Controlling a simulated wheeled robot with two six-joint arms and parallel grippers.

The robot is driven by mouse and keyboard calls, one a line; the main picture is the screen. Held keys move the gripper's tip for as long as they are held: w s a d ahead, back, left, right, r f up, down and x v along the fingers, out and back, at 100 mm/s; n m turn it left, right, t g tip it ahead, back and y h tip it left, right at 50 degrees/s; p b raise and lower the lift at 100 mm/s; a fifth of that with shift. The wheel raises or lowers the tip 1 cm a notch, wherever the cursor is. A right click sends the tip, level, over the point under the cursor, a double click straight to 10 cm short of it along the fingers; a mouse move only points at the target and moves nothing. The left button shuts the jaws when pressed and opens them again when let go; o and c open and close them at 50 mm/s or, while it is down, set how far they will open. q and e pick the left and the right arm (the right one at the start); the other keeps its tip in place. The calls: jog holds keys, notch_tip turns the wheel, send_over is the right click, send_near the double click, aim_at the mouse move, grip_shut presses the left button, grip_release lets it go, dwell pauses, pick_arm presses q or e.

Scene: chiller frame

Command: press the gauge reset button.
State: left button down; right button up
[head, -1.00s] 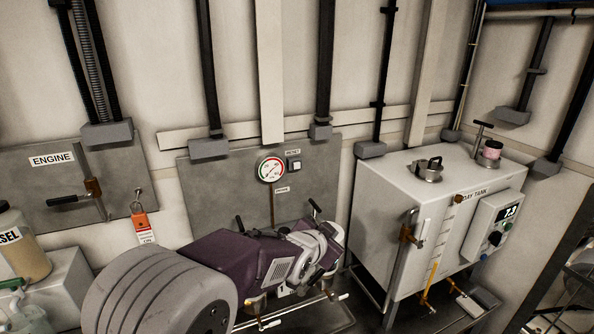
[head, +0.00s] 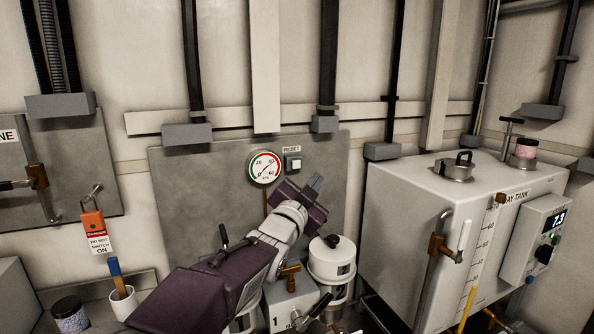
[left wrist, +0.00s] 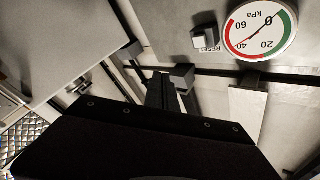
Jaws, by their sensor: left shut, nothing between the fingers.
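The reset button (head: 293,164) is a small pale square in a dark housing on the grey wall panel, under a RESET label. The round gauge (head: 265,167) with green and red bands is just left of it. In the left wrist view the button (left wrist: 204,37) and gauge (left wrist: 262,32) appear upside down at the upper right. My left gripper (head: 315,183) is shut and empty, below and right of the button in the head view, apart from it in the picture. Its fingers (left wrist: 172,85) point toward the panel in the wrist view. My right gripper is not in view.
The white day tank (head: 420,210) stands at the right with handles and a display. White filter housings (head: 331,262) sit below my left gripper. A red-orange lockout tag (head: 94,225) hangs at the left. The panel around the button is clear.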

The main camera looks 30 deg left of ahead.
aim_at(296, 164)
pick_arm(q)
jog(key=w+a+p, duration=0.5)
jog(key=a, duration=0.1)
jog(key=shift+w+a, duration=0.25)
jog(key=shift+w, duration=0.1)
dwell(2.0)
jog(key=shift+w+a, duration=0.3)
